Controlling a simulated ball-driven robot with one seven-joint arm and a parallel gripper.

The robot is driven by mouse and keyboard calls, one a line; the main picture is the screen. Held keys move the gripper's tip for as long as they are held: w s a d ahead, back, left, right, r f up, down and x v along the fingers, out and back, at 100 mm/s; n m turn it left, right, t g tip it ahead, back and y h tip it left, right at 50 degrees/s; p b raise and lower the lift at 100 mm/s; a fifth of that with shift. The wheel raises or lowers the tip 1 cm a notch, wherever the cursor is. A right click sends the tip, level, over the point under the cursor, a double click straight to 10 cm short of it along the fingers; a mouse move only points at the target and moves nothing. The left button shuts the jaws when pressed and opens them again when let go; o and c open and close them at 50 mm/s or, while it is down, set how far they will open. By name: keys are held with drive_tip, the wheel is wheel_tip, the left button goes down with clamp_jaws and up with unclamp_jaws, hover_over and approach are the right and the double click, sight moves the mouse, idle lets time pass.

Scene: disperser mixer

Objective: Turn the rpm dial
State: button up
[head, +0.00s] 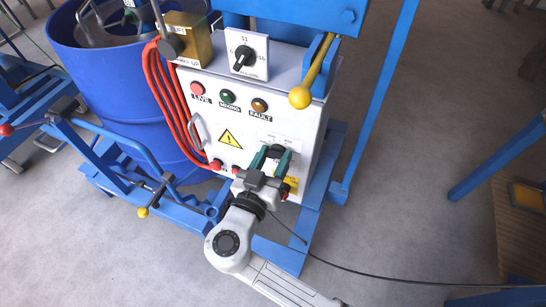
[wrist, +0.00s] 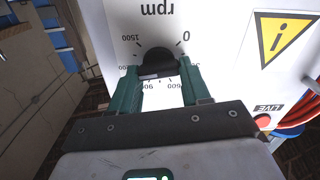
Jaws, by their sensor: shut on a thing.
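The rpm dial (wrist: 157,60) is a black round knob on a white scale plate (wrist: 112,18) marked rpm, which appears upside down in the wrist view. The figures 0, 600 and 1500 show around the knob; others are partly covered by my fingers. My gripper (wrist: 159,72) has its green fingers on both sides of the knob and is shut on it. In the head view my gripper (head: 273,156) reaches the lower right of the white control box (head: 225,177) front. The dial's pointer setting cannot be read.
Above are the red LIVE lamp (head: 197,88), a green lamp (head: 228,96), an amber FAULT lamp (head: 260,105) and a separate black selector (head: 243,59). A yellow-knobbed lever (head: 300,97) juts out over the box. Red hoses (head: 177,105) and a blue drum (head: 100,80) are left.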

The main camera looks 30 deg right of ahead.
drive_tip(key=shift+c, duration=1.2)
drive_tip(key=shift+n, duration=0.4)
drive_tip(key=n+p, duration=0.1)
drive_tip(key=n, duration=0.3)
drive_tip(key=shift+w+a+n, duration=0.1)
drive_tip(key=shift+n, duration=0.2)
drive_tip(key=n+p, duration=0.2)
drive_tip(key=n, duration=0.3)
drive_tip(key=shift+w, duration=0.1)
drive_tip(key=n+p, duration=0.3)
drive_tip(key=n, duration=0.3)
drive_tip(key=shift+a+f, duration=0.1)
drive_tip(key=shift+f, duration=0.05)
drive_tip(key=n+p, duration=0.2)
drive_tip(key=n, duration=0.1)
drive_tip(key=n+p, duration=0.1)
drive_tip(key=shift+f+n, duration=0.25)
drive_tip(key=shift+n, duration=0.15)
drive_tip(key=shift+p, duration=0.3)
